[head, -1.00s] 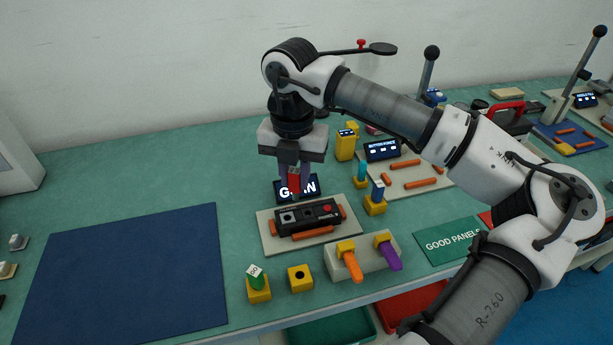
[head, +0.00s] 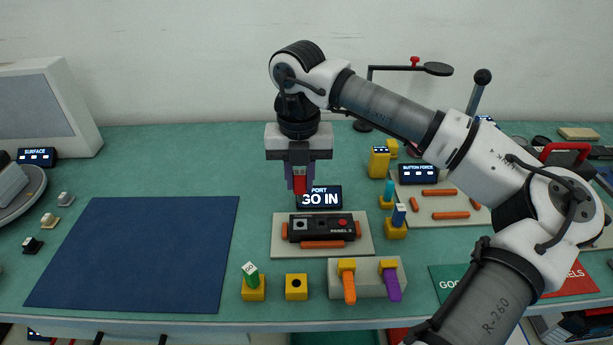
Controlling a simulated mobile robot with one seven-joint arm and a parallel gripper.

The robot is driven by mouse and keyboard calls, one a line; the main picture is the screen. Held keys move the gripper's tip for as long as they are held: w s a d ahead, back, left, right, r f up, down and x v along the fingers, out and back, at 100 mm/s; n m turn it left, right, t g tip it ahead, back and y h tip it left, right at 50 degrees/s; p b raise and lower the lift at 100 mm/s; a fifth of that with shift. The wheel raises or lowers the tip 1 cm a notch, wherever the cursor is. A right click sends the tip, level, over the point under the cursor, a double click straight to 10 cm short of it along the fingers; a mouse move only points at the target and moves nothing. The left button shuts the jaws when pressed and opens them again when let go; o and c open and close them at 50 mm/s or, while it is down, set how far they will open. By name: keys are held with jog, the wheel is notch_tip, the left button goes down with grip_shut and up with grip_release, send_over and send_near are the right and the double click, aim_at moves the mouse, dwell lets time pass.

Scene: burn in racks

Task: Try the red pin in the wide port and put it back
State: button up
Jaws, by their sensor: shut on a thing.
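My gripper (head: 300,172) is shut on the red pin (head: 300,186) and holds it upright, pointing down. The pin is over the left end of a black panel (head: 331,235) marked "PANEL 3", near its back edge. Its lower tip appears to be above the panel; the exact gap is hard to tell. The panel lies on a pale board (head: 281,249) between orange blocks, with a light port plate at its left and a red button at its right. A yellow holder (head: 296,288) in front has an empty dark hole.
A green pin (head: 250,272) stands tilted in another yellow holder (head: 253,290). Orange (head: 349,288) and purple (head: 391,285) handles lie on a grey block. A blue mat (head: 135,255) is clear at left.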

aim_at(300, 201)
jog(key=shift+f, duration=0.15)
jog(key=shift+f+b, duration=1.3)
jog(key=shift+f, duration=1.1)
jog(key=shift+f+b, duration=0.75)
jog(key=shift+b, duration=0.05)
jog(key=shift+b, duration=0.5)
jog(key=shift+f+b, duration=1.1)
jog(key=shift+f, duration=0.1)
dwell(1.5)
jog(key=shift+r, duration=0.25)
dwell(1.0)
